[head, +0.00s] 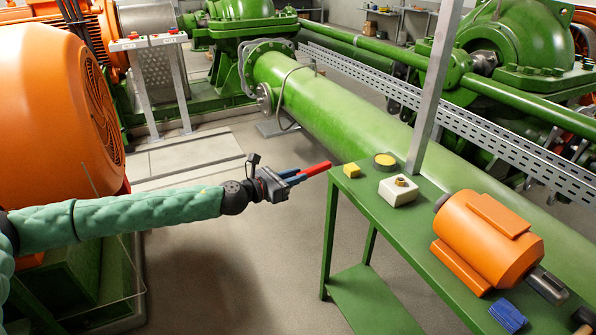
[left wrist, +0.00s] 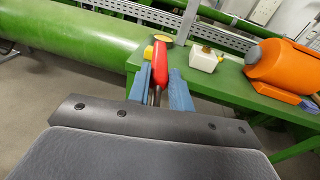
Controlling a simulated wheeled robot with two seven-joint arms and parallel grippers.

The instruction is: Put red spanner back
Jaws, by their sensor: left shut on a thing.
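The red spanner (head: 315,169) is held out in front of my left gripper (head: 292,178), just off the left end of the green workbench. In the left wrist view the spanner (left wrist: 160,62) points away from me between the two blue fingers (left wrist: 163,92), which are shut on it. Its near end looks grey and narrow; the rest is red. Its far end shows close to the bench's edge; I cannot tell whether it touches anything. My right gripper is not in view.
The green bench (head: 412,225) carries a yellow block (head: 351,170), a round yellow-topped tin (head: 385,160), a white box (head: 398,191), an orange motor (head: 487,240) and a blue ribbed piece (head: 508,316). A grey post (head: 434,90) rises behind. Open floor (head: 250,260) lies left of the bench.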

